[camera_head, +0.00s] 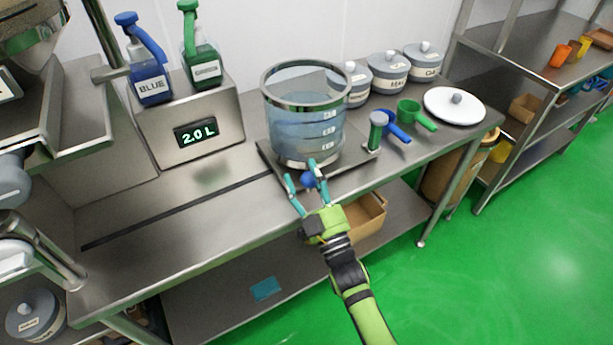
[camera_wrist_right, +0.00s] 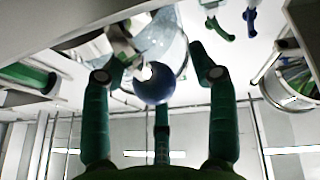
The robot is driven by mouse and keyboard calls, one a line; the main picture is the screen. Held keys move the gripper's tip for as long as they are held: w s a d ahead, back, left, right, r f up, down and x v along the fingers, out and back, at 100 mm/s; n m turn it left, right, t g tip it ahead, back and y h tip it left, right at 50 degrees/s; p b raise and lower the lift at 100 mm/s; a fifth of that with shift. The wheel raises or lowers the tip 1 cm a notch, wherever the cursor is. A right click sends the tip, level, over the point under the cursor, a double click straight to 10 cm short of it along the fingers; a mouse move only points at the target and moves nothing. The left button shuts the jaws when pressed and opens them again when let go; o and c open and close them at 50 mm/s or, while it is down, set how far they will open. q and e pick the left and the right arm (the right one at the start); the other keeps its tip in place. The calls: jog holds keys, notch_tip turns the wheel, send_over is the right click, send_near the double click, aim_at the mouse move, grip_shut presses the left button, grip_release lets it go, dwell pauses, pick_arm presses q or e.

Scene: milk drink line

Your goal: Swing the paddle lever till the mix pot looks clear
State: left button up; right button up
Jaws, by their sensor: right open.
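The mix pot (camera_head: 303,125) is a clear vessel with a metal rim and level marks, standing on a flat metal base on the counter. Its contents look bluish and see-through. The paddle lever's round blue knob (camera_head: 307,180) shows low at the front of the pot. My right gripper (camera_head: 306,178) is open, its teal fingers spread around the knob. In the right wrist view the blue knob (camera_wrist_right: 153,83) sits between the open fingers; I cannot tell whether they touch it. The rest of the lever is mostly hidden. My left gripper is not in view.
A metal box with a 2.0 L display (camera_head: 196,132) carries blue (camera_head: 150,85) and green (camera_head: 206,70) bottles left of the pot. Green (camera_head: 422,118) and blue scoops, lidded jars and a white lid (camera_head: 454,106) lie right. The counter's front left is clear.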

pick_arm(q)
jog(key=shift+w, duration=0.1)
pick_arm(e)
jog(key=v, duration=1.2)
